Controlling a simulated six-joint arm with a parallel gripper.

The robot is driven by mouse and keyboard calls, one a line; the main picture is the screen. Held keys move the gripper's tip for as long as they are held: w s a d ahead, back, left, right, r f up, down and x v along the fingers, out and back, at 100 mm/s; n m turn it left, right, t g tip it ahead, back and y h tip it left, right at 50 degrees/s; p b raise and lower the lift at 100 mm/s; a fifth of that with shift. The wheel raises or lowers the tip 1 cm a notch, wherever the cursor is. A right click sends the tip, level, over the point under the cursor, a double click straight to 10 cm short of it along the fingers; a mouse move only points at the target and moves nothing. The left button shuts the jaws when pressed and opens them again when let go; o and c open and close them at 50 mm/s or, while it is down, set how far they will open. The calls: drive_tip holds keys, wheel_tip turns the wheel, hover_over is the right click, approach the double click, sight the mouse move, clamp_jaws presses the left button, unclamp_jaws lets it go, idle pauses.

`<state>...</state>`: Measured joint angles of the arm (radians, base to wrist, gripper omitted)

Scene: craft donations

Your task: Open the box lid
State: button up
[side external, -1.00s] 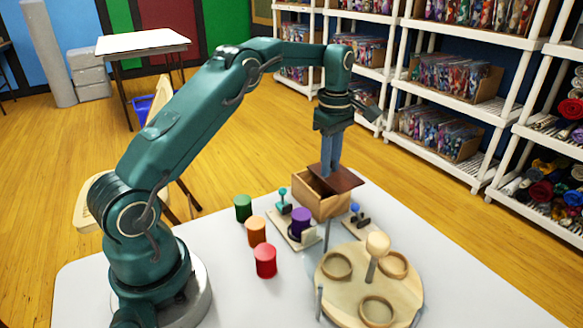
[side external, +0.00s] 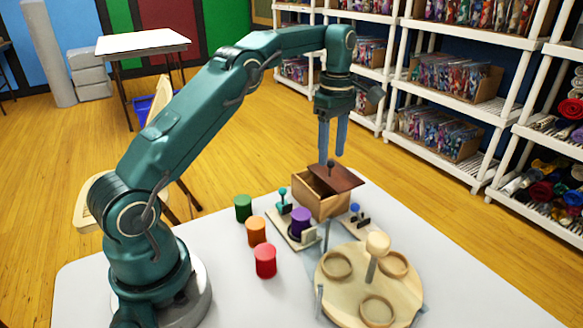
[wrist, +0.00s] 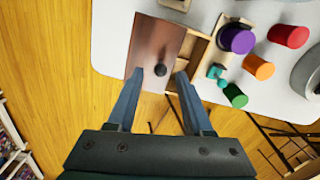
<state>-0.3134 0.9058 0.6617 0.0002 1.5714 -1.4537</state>
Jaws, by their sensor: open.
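The wooden box (side external: 318,204) stands near the far edge of the white table. Its dark brown lid (side external: 345,179) is shifted to the right, so part of the box's inside shows on the left. A dark round knob (side external: 331,165) stands up from the lid. My gripper (side external: 332,152) is open and empty above the lid, its fingers pointing down and apart from the knob. In the wrist view the lid (wrist: 152,45) and its knob (wrist: 160,70) lie ahead of and between the spread fingers (wrist: 159,72); the open strip of the box (wrist: 197,48) is to the right.
Green (side external: 243,208), orange (side external: 256,231) and red (side external: 265,261) cylinders stand left of the box. A purple cylinder (side external: 301,221) stands on a small base with a teal-knobbed latch. A blue-knobbed piece (side external: 355,211) and a round wooden turntable (side external: 337,293) stand in front and to the right.

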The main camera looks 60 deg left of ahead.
sight(336, 167)
drive_tip(key=shift+r, duration=0.9)
drive_tip(key=shift+c, duration=0.2)
drive_tip(key=n, duration=0.1)
drive_tip(key=n+t+h, duration=0.1)
drive_tip(key=n, duration=0.1)
drive_tip(key=n+t+h, duration=0.1)
drive_tip(key=shift+s+a+n, duration=0.25)
drive_tip(key=shift+s+n, duration=0.05)
drive_tip(key=shift+s, duration=0.05)
drive_tip(key=n, duration=0.1)
drive_tip(key=s+n+t, duration=0.1)
drive_tip(key=n, duration=0.2)
drive_tip(key=shift+s+a+f+t+h, duration=0.15)
drive_tip(key=shift+a+f+t+h, duration=0.15)
drive_tip(key=shift+a, duration=0.1)
drive_tip(key=shift+d+f, duration=0.1)
drive_tip(key=shift+f, duration=0.25)
drive_tip(key=shift+x, duration=2.2)
clamp_jaws()
